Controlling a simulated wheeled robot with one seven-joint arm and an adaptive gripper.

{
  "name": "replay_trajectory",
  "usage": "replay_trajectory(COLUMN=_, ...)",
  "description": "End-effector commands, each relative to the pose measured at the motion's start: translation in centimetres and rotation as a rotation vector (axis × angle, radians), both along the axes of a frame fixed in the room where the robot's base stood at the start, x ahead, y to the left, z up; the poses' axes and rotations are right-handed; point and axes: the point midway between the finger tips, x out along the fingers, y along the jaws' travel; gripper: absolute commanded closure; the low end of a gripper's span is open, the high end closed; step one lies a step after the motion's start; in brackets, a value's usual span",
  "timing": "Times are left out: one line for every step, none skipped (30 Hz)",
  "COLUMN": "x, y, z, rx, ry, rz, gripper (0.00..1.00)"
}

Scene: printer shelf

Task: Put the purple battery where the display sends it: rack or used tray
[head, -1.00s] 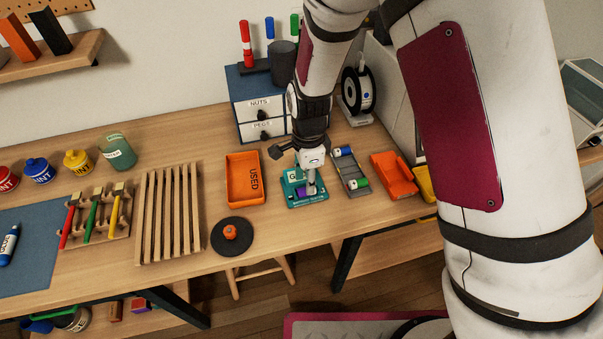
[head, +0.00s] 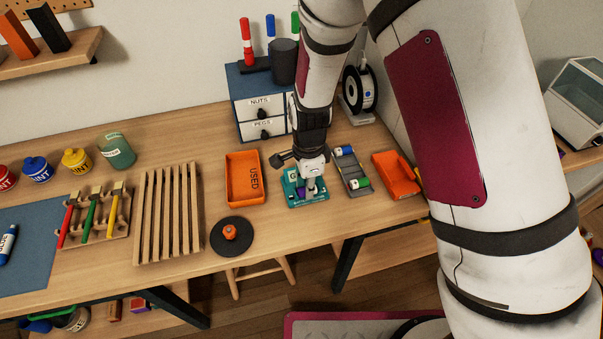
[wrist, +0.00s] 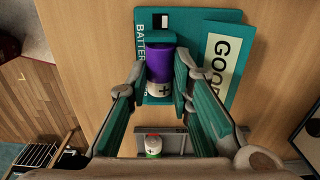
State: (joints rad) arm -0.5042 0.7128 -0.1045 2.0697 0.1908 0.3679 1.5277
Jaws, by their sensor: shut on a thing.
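The purple battery (wrist: 160,64), with a white plus-marked end, lies between my gripper's fingers in the wrist view, over the teal battery tester (wrist: 190,16). The fingers press on both its sides; I cannot tell whether it is lifted. The tester's display (wrist: 224,55) reads "GOO", its last part cut off by shadow or the finger. In the head view my gripper (head: 311,188) is at the tester (head: 293,201) and mostly hides the battery. The orange used tray (head: 240,172) is empty, left of the tester. The grey rack (head: 343,160), right of it, holds batteries with green and blue ends.
An orange bin (head: 398,178) stands right of the rack. A black round stand (head: 220,246) with an orange object is in front of the used tray. A drawer cabinet (head: 250,112) stands behind, and a slatted wooden rack (head: 165,215) to the left.

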Motion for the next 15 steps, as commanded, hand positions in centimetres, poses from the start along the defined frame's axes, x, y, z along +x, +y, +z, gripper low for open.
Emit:
replay_trajectory(x=0.0, y=0.0, z=0.1, rx=0.0, ry=0.0, rz=0.0, gripper=1.0)
replay_trajectory(x=0.0, y=0.0, z=0.2, rx=0.0, ry=-0.001, rz=0.0, gripper=1.0)
replay_trajectory(x=0.0, y=0.0, z=0.4, rx=0.0, ry=-0.001, rz=0.0, gripper=1.0)
replay_trajectory(x=0.0, y=0.0, z=0.6, rx=0.0, ry=-0.001, rz=0.0, gripper=1.0)
replay_trajectory(x=0.0, y=0.0, z=0.8, rx=0.0, ry=-0.001, rz=-0.001, gripper=1.0)
replay_trajectory(x=-0.1, y=0.0, z=1.0, rx=0.0, ry=-0.001, rz=-0.001, gripper=1.0)
replay_trajectory(x=-0.1, y=0.0, z=1.2, rx=0.0, ry=-0.001, rz=-0.001, gripper=1.0)
replay_trajectory(x=-0.1, y=0.0, z=1.3, rx=0.0, ry=-0.001, rz=-0.001, gripper=1.0)
replay_trajectory(x=0.0, y=0.0, z=1.6, rx=0.0, ry=-0.001, rz=-0.001, gripper=1.0)
replay_trajectory(x=0.0, y=0.0, z=1.7, rx=0.001, ry=-0.002, rz=-0.001, gripper=1.0)
replay_trajectory(x=0.0, y=0.0, z=1.9, rx=0.001, ry=-0.002, rz=-0.001, gripper=1.0)
replay_trajectory(x=0.0, y=0.0, z=2.1, rx=0.001, ry=-0.002, rz=-0.001, gripper=1.0)
replay_trajectory(x=0.0, y=0.0, z=2.3, rx=0.001, ry=-0.002, rz=-0.001, gripper=1.0)
replay_trajectory(x=-0.1, y=0.0, z=2.4, rx=0.0, ry=-0.001, rz=-0.001, gripper=1.0)
replay_trajectory(x=-0.1, y=0.0, z=2.6, rx=0.0, ry=-0.001, rz=-0.001, gripper=1.0)
